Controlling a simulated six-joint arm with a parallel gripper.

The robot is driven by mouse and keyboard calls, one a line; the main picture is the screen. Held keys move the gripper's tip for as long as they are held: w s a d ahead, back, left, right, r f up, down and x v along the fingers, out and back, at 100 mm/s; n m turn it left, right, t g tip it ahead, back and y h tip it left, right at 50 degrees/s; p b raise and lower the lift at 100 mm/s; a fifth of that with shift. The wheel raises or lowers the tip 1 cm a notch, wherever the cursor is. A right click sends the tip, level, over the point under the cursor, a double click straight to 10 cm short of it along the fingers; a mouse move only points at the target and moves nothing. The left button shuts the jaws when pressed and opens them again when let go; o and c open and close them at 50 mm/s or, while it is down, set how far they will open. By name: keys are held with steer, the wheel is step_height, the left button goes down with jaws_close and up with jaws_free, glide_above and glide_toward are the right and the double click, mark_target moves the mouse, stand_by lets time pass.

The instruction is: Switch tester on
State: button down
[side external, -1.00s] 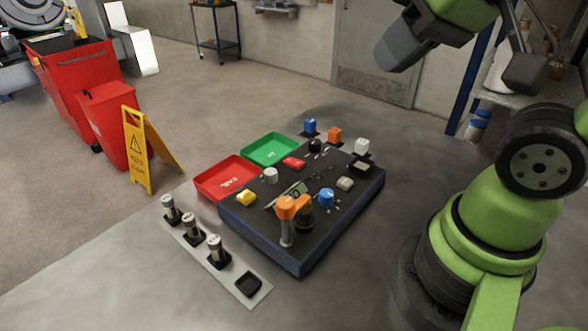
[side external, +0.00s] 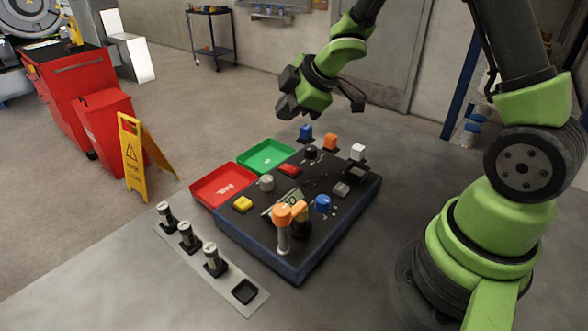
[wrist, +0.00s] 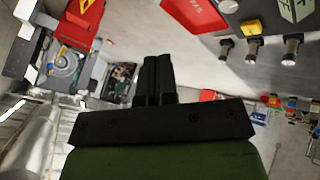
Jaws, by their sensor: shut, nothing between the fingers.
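The tester is a dark box panel (side external: 262,248) with blue sides on the table. On its top are an orange-handled lever (side external: 283,222), a blue knob (side external: 323,203), a yellow button (side external: 242,204), a grey knob (side external: 266,183), a red switch (side external: 289,170), a black knob (side external: 310,153) and a grey rocker-like block (side external: 341,189). I cannot tell which control is the tester's switch. My gripper (side external: 283,108) is high above and behind the panel, touching nothing. In the wrist view its fingers (wrist: 158,62) are together and empty.
A red FAIL tray (side external: 207,197) and a green tray (side external: 245,161) adjoin the panel's left. Three cylinders stand on a strip (side external: 226,277) with an empty black socket (side external: 244,291). Blue, orange and white blocks stand along the back. The table's left front is clear.

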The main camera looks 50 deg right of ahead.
mark_target(292, 170)
steer(key=shift+a+f, duration=0.1)
steer(key=shift+f, duration=0.35)
steer(key=shift+s+f, duration=0.2)
steer(key=shift+f, duration=1.25)
steer(key=shift+s+f, duration=0.2)
steer(key=shift+f, duration=1.25)
steer(key=shift+s+f, duration=0.2)
steer(key=shift+f, duration=1.25)
steer(key=shift+f, duration=0.1)
steer(key=shift+f, duration=0.3)
steer(key=shift+f, duration=0.3)
steer(key=shift+r, duration=0.75)
